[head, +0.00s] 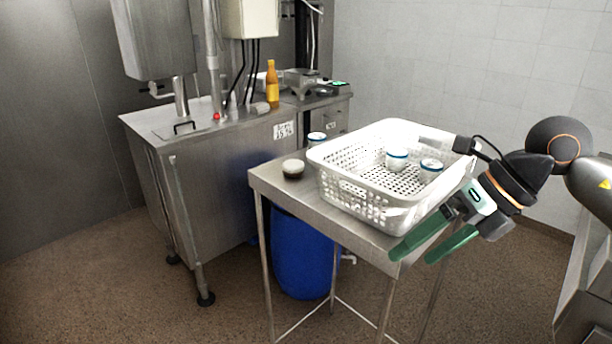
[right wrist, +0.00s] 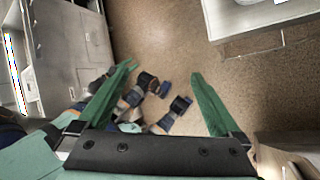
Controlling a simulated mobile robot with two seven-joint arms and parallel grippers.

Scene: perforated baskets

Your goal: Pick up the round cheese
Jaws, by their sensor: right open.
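A small round item with a pale top and dark side (head: 293,168), which looks like the round cheese, sits on the steel table (head: 268,181) at its left end, beside the white perforated basket (head: 352,205). My right gripper (head: 412,255) is open and empty. In the head view it shows in front of the basket's right front corner and the table's front edge, well to the right of the round item. Its green fingers also show apart in the right wrist view (right wrist: 163,71), with floor beyond them. My left gripper is not in view.
Two white tubs with blue-rimmed lids (head: 396,159) (head: 431,169) are in the basket. A blue barrel (head: 301,255) is under the table. A steel cabinet (head: 215,180) with an orange bottle (head: 272,85) stands at the back left.

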